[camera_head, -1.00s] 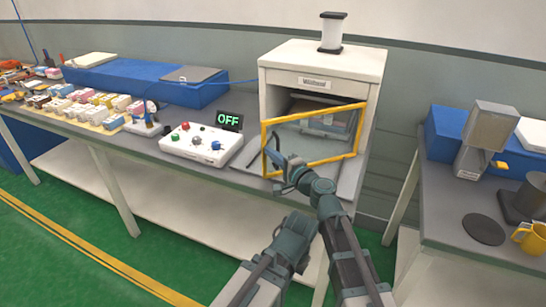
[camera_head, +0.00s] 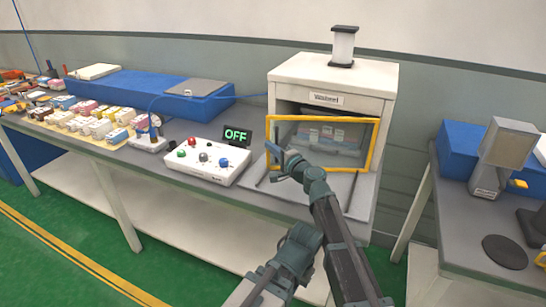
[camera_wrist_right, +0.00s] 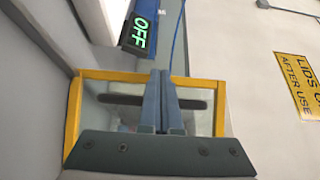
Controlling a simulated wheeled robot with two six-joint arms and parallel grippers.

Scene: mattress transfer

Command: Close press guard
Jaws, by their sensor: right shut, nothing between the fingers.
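The press (camera_head: 345,85) is a white box on the table with a dark opening in front. Its guard (camera_head: 323,120), a clear panel in a yellow frame, stands across the lower part of the opening, nearly in line with the press front.
A white control box (camera_head: 205,160) with coloured knobs and a green OFF display (camera_head: 236,135) sits left of the press. Small boxes and a blue case (camera_head: 140,95) fill the table's left. A second table (camera_head: 470,245) with a grey machine stands right, beyond a gap.

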